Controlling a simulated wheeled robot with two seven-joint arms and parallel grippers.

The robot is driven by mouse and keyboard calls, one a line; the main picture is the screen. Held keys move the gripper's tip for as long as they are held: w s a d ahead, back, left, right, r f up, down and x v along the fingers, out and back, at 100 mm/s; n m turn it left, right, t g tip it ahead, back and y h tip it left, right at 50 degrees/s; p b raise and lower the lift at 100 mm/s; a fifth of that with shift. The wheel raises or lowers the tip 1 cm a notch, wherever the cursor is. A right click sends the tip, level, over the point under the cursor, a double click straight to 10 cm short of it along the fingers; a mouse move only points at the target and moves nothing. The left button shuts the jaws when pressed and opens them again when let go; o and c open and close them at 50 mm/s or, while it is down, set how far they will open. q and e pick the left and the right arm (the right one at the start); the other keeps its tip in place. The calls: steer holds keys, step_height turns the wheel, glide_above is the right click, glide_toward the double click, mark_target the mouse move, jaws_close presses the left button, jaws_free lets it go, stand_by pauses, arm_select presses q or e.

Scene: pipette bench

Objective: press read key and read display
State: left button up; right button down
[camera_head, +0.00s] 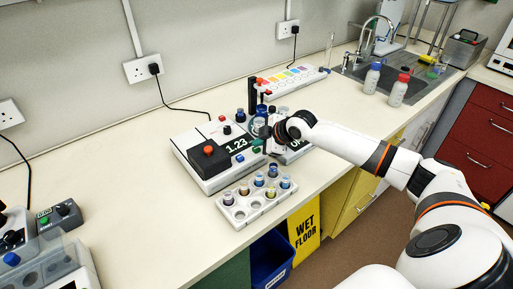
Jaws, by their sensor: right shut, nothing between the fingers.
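A white and grey bench instrument (194,169) stands on the worktop, with a dark display (237,146) that shows 1.23 in white digits. A blue key (239,158) and a green key (257,149) sit in front of the display. A black block with a red top (208,155) is on its left part. My right gripper (267,137) is shut and empty, at the right end of the instrument, close above the green key. I cannot tell whether it touches a key. No label on the keys is legible. My left gripper is not in view.
A white rack (237,215) with several coloured vials stands in front of the instrument. A second device with partly hidden dark lettering (298,144) is behind my right gripper. White bottles (399,91) stand near the sink.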

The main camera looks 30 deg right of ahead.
steer(key=shift+f, duration=0.45)
stand_by(0.3)
steer(key=shift+r, duration=0.15)
steer(key=shift+r+p, duration=0.8)
steer(key=shift+p, duration=0.1)
step_height(320, 180, up, 6)
steer(key=p, duration=0.6)
stand_by(0.5)
